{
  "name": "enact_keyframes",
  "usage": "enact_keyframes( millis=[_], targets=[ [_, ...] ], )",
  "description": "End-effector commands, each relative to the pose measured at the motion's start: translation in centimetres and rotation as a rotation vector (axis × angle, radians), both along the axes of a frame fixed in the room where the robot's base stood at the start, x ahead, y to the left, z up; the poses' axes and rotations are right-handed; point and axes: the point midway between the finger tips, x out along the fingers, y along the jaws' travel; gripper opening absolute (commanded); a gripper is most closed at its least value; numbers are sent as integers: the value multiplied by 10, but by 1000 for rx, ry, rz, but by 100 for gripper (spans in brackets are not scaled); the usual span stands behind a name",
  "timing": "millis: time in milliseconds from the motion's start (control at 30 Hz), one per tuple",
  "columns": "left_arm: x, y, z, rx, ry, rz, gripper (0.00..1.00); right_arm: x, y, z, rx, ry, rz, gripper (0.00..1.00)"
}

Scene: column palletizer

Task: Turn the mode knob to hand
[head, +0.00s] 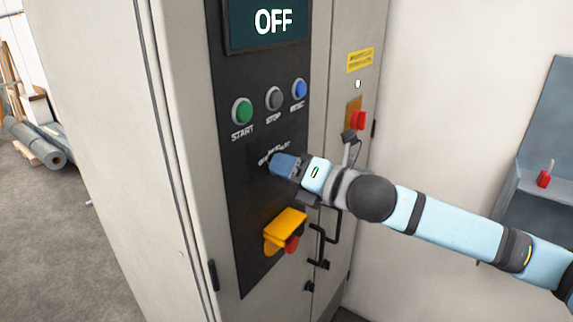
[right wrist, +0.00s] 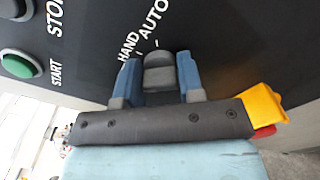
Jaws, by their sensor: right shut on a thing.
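The mode knob (right wrist: 159,72) is a dark grey knob on the black control panel (head: 232,175). In the right wrist view the labels HAND (right wrist: 128,46) and AUTO (right wrist: 153,22) are printed beside it. My right gripper (right wrist: 159,84) is shut on the knob, with one blue finger on each side. In the head view the right gripper (head: 273,163) reaches the panel from the right and hides the knob and part of its labels. I cannot tell exactly which label the knob points to. My left gripper is not in view.
A display (head: 272,22) above reads OFF. Green START (head: 242,111), grey STOP (head: 274,98) and blue (head: 299,89) buttons sit above the knob. A yellow-shrouded red button (head: 287,228) is below. A black door handle (head: 327,245) and red switch (head: 358,120) are on the right.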

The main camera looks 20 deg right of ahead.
Motion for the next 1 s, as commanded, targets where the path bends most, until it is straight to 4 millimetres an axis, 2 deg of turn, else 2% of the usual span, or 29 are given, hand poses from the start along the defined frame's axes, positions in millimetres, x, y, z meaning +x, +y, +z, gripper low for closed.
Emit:
enact_keyframes(
  millis=[500,1000],
  targets=[
    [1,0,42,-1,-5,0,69,0,0,2,349,275,-1,12],
    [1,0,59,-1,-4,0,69,0,-1,-1,564,441,-1,12]
  ],
)
